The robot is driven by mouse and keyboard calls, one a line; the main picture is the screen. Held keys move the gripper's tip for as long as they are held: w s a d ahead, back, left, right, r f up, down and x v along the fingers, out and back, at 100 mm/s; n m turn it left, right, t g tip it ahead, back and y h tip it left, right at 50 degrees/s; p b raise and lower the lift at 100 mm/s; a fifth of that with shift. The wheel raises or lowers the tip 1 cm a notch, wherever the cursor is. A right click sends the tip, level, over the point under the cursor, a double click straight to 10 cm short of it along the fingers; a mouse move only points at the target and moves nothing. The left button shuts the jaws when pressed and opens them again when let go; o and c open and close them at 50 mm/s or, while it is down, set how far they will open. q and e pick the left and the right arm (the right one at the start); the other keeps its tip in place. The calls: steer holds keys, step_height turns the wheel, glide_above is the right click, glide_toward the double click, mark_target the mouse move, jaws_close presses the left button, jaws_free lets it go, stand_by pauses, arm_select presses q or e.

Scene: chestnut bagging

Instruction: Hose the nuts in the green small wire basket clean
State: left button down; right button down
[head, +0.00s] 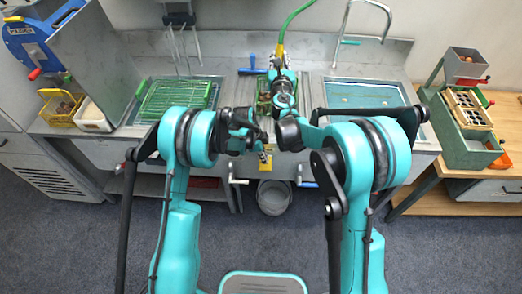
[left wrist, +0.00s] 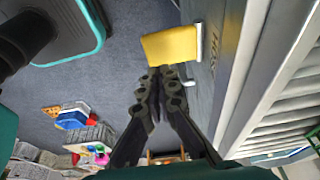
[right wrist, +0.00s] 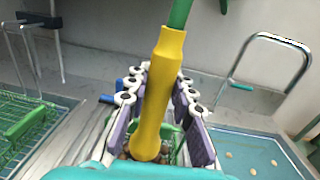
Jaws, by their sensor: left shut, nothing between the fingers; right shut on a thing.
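My right gripper (head: 280,62) is shut on the yellow hose nozzle (right wrist: 165,80), from which a green hose (head: 289,24) runs up. The nozzle points down over the small green wire basket (head: 263,104), in the middle of the counter between the two sinks. Brown nuts (right wrist: 168,133) show in the basket below the nozzle in the right wrist view; the rest is hidden by my gripper. No water is visible. My left gripper (head: 266,152) is shut and empty in front of the counter. Its fingertips (left wrist: 160,72) are close to a yellow flap (left wrist: 170,48); I cannot tell whether they touch.
A green wire rack (head: 178,96) lies over the left sink. The right sink (head: 365,95) holds water with a few pale pieces. A yellow basket (head: 60,107) and white tub (head: 92,116) stand left. A grey bucket (head: 273,197) is on the floor below the counter.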

mark_target(264, 169)
arm_select(q)
steer(key=shift+f, duration=1.6)
steer(key=shift+s+f+t, duration=0.25)
steer(key=shift+f+t, duration=0.05)
steer(key=shift+t, duration=0.2)
steer(key=shift+s+f, duration=0.2)
steer(key=shift+f, duration=0.3)
steer(key=shift+s+f, duration=0.2)
steer(key=shift+f, duration=0.6)
steer(key=shift+r, duration=0.1)
stand_by(1.4)
steer(key=s+a+r, duration=0.1)
steer(key=s+r, duration=0.1)
steer(key=r, duration=0.4)
steer(key=s+a+r, duration=0.2)
steer(key=s+r, duration=0.1)
steer(key=r, duration=0.3)
steer(key=shift+s+r, duration=0.15)
steer(key=shift+r, duration=0.1)
